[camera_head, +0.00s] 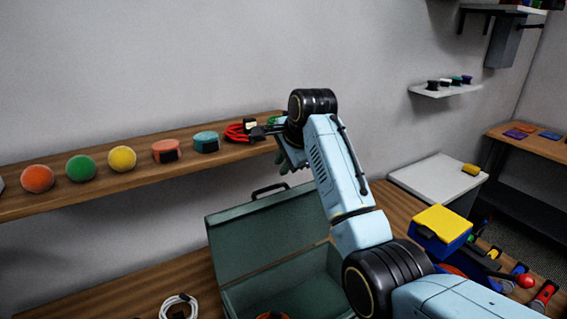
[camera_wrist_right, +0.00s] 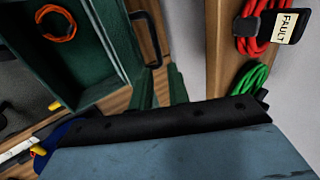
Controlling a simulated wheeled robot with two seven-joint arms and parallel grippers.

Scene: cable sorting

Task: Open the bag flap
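The likeliest bag is a blue box-shaped holder (camera_head: 440,246) on the right of the bench, with a yellow flap (camera_head: 441,222) lying over its top. My right gripper (camera_head: 287,165) is well to the left of it, just in front of the wall shelf and above the back of the green case, partly hidden by my own arm. In the right wrist view its two green-tinted fingers (camera_wrist_right: 160,88) stand apart with nothing between them. My left gripper is not in view.
An open green case (camera_head: 262,236) holds an orange cable (camera_wrist_right: 57,24). The wall shelf (camera_head: 110,190) carries balls, teal and orange items, a red cable (camera_wrist_right: 258,28) tagged FAULT and a green cable (camera_wrist_right: 247,84). A white cable (camera_head: 178,305) lies left of the case.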

